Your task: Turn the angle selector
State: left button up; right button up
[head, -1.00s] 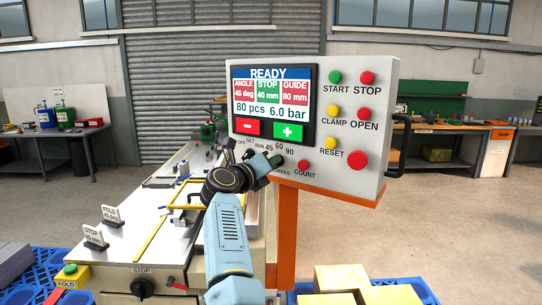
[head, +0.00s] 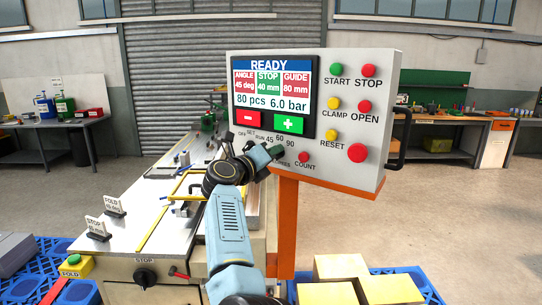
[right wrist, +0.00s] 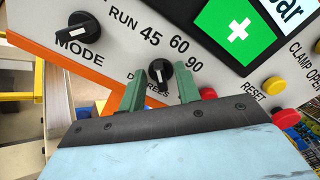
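The angle selector (right wrist: 160,72) is a black rotary knob on the light grey control panel (head: 388,120), with 45, 60 and 90 marked around it. In the right wrist view a pale mark shows on the knob's face. My right gripper (right wrist: 160,88) is open, with one green finger on each side of the knob. Small gaps show between the fingers and the knob. In the head view my right gripper (head: 273,153) is at the panel's lower left and hides the selector. The screen (head: 273,97) reads READY, ANGLE 45 deg. My left gripper is not in view.
A mode knob (right wrist: 82,32) sits left of the selector. Start, stop, clamp, open, reset and count buttons are on the same panel, with a red button (right wrist: 208,94) close to the right finger. An orange post (head: 287,225) carries the panel. The machine bed (head: 150,225) lies left.

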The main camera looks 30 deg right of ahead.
dwell(0.4)
jog(key=s+a+m+b, duration=0.3)
jog(key=a+m+b, duration=0.3)
jog(key=m+b, duration=0.25)
jog(key=s+a+m+b, duration=0.3)
jog(key=a+m+b, duration=0.3)
jog(key=m+b, duration=0.3)
jog(key=w+a+f+n+t+y+p, duration=0.1)
jog(key=w+a+f+n+t+y, duration=0.1)
jog(key=f+n, duration=0.9)
jog(key=w+a+f+n+t+y+p, duration=0.1)
jog(key=w+a+f+n+t+y, duration=0.1)
jog(key=f+n+t, duration=0.4)
jog(key=w+a+f+n+t+y+p, duration=0.1)
jog(key=w+a+f+n+t+y, duration=0.1)
jog(key=f+n, duration=1.4)
jog(key=shift+a+f+t+y+p, duration=0.4)
jog(key=shift+a+f+t+y, duration=0.25)
jog(key=shift+f+t+y, duration=0.75)
